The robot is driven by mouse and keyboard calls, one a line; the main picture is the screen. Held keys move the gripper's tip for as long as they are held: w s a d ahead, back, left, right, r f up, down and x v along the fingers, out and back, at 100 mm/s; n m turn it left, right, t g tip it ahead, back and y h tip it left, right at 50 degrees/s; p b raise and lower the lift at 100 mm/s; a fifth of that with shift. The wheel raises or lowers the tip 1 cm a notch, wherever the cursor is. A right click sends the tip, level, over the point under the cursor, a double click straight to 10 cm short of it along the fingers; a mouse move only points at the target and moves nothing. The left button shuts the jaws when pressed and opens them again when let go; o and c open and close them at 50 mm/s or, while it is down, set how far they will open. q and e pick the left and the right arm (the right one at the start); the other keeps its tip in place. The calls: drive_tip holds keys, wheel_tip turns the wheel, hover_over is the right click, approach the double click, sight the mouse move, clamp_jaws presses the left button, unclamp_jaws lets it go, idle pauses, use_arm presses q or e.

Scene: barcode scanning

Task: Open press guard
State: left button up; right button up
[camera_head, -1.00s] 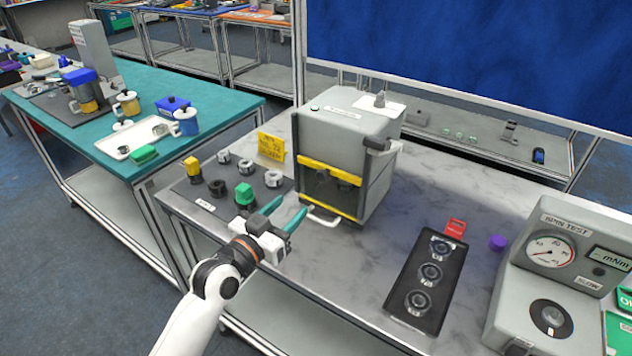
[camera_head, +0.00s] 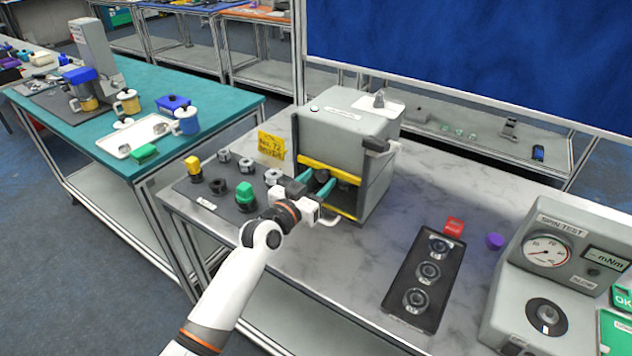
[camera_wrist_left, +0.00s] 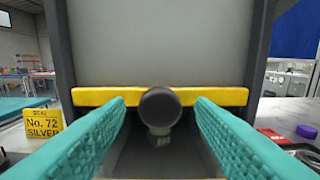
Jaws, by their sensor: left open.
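The press (camera_head: 345,135) is a grey box on the marble-look bench. Its front guard has a yellow bar (camera_head: 330,168), which also crosses the left wrist view (camera_wrist_left: 95,96). A dark round knob (camera_wrist_left: 160,106), with a small metallic piece below it, shows in front of that bar, between my fingers. My left gripper (camera_head: 316,183) is open, its teal fingers pointing at the press front, one on either side of the knob in the wrist view. Whether they touch it I cannot tell. A pale handle (camera_head: 331,221) at the press's lower front is partly hidden by the gripper. My right gripper is out of view.
A yellow "No. 72 SILVER" sign (camera_head: 271,146) stands left of the press. A dark mat (camera_head: 205,203) with several small parts lies beside my gripper. To the right are a black tray (camera_head: 405,308) with round parts and the spin tester (camera_head: 545,290).

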use_arm(q)
clamp_jaws()
wheel_tip(320, 180, up, 10)
drive_tip(key=p, duration=0.7)
drive_tip(key=shift+f, duration=0.15)
unclamp_jaws()
drive_tip(key=shift+f, duration=0.1)
drive_tip(key=shift+s, duration=0.1)
